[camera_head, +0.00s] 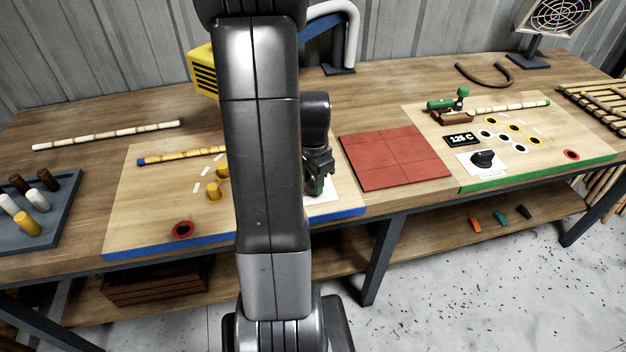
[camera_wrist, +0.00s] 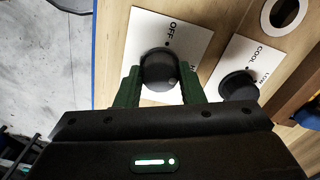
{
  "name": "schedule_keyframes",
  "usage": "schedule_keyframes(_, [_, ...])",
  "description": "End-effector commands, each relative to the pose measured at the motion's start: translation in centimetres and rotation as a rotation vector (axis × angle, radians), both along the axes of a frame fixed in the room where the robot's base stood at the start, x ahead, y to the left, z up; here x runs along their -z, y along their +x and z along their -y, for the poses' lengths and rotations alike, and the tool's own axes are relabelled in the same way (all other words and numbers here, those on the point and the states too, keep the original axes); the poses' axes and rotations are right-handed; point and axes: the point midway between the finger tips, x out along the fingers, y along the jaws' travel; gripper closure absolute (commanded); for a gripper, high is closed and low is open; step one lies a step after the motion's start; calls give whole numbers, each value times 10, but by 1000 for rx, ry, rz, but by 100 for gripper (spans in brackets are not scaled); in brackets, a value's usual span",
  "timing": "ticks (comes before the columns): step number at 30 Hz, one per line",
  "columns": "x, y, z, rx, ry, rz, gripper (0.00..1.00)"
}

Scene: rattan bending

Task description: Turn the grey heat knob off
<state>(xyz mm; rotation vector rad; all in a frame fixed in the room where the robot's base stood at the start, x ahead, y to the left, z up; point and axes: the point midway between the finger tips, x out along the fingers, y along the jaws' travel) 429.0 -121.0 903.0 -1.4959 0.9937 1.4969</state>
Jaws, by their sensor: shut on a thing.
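The dark grey heat knob (camera_wrist: 157,66) sits on a white plate (camera_wrist: 196,38) marked OFF, with a partly hidden label starting with H. A small light dot on the knob is at its lower right, away from the OFF mark. My gripper (camera_wrist: 160,78) has its green fingers on both sides of the knob and is shut on it. In the head view my gripper (camera_head: 317,178) is low over the right part of the blue-edged board (camera_head: 130,215); the knob is hidden there.
A second dark knob (camera_wrist: 238,86), on a plate marked COOL and LOW, stands close to the right of my gripper. A red tiled pad (camera_head: 395,157) lies to the right, then a green-edged board (camera_head: 540,165) with another knob (camera_head: 483,158). A yellow device (camera_head: 203,70) stands behind.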

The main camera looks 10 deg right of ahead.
Motion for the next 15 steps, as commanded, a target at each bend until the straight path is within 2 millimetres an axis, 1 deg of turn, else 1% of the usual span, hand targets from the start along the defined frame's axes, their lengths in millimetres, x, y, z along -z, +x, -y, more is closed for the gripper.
schedule_keyframes(5, [1, 0, 0, -133, 0, 2, 88])
schedule_keyframes(15, [0, 0, 1, -454, 0, 1, 88])
